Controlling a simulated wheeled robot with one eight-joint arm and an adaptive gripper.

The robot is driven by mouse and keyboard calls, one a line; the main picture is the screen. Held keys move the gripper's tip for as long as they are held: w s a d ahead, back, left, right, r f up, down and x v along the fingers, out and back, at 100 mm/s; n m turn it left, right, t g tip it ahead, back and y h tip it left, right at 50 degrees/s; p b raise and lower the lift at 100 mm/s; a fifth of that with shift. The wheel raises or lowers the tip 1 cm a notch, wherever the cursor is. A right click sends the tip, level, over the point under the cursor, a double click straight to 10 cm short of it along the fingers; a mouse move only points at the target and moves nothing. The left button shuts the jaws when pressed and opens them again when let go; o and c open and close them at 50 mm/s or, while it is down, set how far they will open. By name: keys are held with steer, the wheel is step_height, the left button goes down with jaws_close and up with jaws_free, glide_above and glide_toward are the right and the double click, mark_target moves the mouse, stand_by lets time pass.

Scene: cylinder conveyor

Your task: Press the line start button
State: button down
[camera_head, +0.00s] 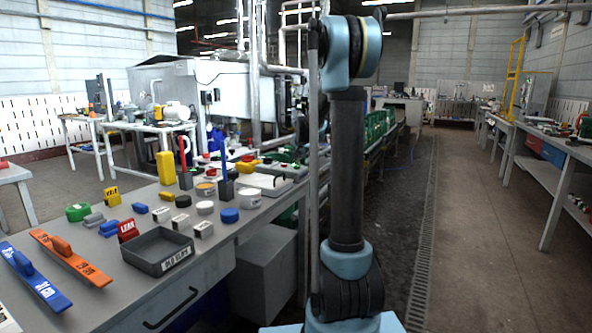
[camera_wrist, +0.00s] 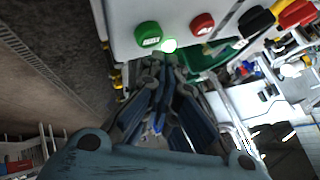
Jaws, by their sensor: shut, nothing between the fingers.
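In the wrist view a round green button (camera_wrist: 149,34) with a small white label, too small to read surely, sits on a pale panel (camera_wrist: 122,22). A red button (camera_wrist: 202,24) sits to its right on the same panel. A small bright green light (camera_wrist: 169,46) glows between and below them. My gripper (camera_wrist: 165,66) is shut and empty, its fingertips just below the green button and the light in the picture. I cannot tell whether they touch the panel. In the head view my arm stands upright in the middle, and my gripper is not visible.
A grey workbench (camera_head: 215,250) at left holds a black tray (camera_head: 150,262), orange and blue tools, cups and small blocks. Green conveyor equipment (camera_head: 378,125) stands behind my arm. The floor aisle (camera_head: 465,220) is clear, with another bench (camera_head: 560,150) along the right.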

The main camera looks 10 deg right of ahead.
steer(key=shift+r, duration=0.1)
steer(key=shift+r, duration=2.45)
steer(key=shift+s, duration=0.4)
steer(key=s+f+n+g, duration=0.2)
steer(key=s+f, duration=0.4)
steer(key=s, duration=1.2)
steer(key=s+a+f+n+g, duration=0.1)
steer(key=s+f+n, duration=0.3)
steer(key=s, duration=1.5)
steer(key=s+f+n+g, duration=0.3)
steer(key=s+f, duration=0.7)
steer(key=s, duration=0.8)
steer(key=shift+s+a+f+g, duration=0.2)
steer(key=shift+s+g, duration=0.1)
steer(key=shift+g, duration=0.2)
